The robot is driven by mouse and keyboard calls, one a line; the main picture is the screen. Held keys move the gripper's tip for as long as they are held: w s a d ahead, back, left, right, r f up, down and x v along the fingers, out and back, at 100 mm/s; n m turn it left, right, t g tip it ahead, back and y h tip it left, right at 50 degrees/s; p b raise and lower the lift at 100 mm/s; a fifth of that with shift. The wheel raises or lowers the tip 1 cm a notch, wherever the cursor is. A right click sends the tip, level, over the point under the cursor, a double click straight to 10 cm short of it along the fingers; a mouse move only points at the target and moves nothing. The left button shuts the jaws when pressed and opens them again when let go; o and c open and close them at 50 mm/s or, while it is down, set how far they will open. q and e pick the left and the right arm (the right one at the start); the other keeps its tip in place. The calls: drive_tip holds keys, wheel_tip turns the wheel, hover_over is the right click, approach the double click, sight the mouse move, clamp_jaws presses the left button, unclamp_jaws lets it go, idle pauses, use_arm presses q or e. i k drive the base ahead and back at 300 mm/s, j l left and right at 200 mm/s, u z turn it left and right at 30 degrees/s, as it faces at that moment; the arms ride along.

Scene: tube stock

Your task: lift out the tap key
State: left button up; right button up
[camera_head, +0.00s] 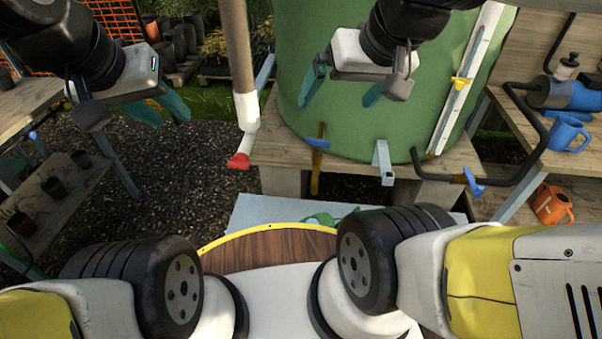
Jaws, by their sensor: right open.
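I cannot pick out a tap key for certain. A brass tap with a blue lever (318,142) stands at the foot of the green tank (340,80), with a brown upright piece below it. My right gripper (340,97) is in front of the tank, its teal fingers apart with nothing between them. It appears above the blue-levered tap in the picture. My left gripper (168,112) hangs over the gravel at the left, its teal fingers apart and empty. A pipe with a red tap end (239,161) stands between the two grippers.
A grey bracket (383,162) and a black bent pipe with a blue lever (474,183) are at the tank's base. A white gauge strip (468,75) runs up the tank. Potted plants (50,187) are at left.

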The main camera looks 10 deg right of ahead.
sight(318, 143)
drive_tip(key=k+j, duration=0.2)
drive_tip(key=k, duration=0.25)
drive_tip(key=k+j, duration=0.25)
drive_tip(key=k, duration=0.25)
drive_tip(key=k+j, duration=0.2)
drive_tip(key=k, duration=0.25)
drive_tip(key=z, duration=0.55)
